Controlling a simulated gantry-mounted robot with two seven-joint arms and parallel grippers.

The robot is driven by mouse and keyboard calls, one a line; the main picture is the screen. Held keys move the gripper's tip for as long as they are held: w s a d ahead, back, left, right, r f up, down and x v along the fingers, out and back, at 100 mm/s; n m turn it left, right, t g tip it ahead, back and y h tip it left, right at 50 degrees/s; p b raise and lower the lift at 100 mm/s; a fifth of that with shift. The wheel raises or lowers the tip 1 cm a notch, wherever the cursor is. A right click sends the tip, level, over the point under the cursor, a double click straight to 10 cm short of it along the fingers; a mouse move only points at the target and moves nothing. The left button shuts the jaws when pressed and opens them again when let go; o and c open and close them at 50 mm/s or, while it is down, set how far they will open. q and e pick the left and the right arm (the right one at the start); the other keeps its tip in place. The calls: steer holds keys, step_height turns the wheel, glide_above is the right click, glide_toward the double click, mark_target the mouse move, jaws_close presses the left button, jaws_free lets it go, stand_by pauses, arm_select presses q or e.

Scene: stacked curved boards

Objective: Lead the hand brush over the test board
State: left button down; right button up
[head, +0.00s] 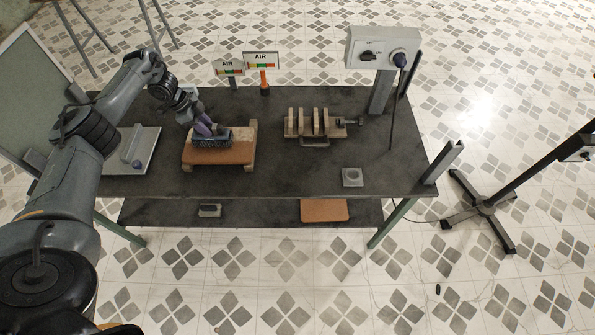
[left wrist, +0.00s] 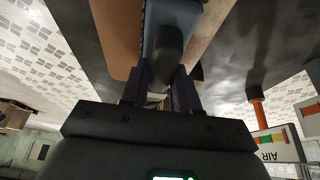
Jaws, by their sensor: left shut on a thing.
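The test board (head: 232,156) is an orange-brown board on pale wooden supports, on the left half of the dark table. The hand brush (head: 213,142), dark with bristles, is over the board's upper middle, long side running left to right. My left gripper (head: 203,128) is shut on the brush from above. In the left wrist view, the fingers (left wrist: 158,93) close around the dark knob-like handle of the brush (left wrist: 168,48), with the board (left wrist: 114,38) beyond it. Whether the bristles touch the board cannot be told. My right gripper is out of view.
Two AIR gauge signs (head: 261,61) stand at the table's back edge. A clamp rack with upright boards (head: 316,123) is right of the test board. A grey plate (head: 139,152) lies left. A control box (head: 383,48) stands back right, and a small grey block (head: 352,177) front right.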

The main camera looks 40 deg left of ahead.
arm_select(q)
steer(key=shift+s+a, duration=0.35)
steer(key=shift+a, duration=0.05)
steer(key=shift+s+a+f+b, duration=0.15)
steer(key=shift+s+a+b, duration=0.45)
steer(key=shift+b, duration=0.4)
steer(key=shift+a, duration=0.3)
steer(key=shift+s+a, duration=0.35)
steer(key=shift+s+a, duration=0.1)
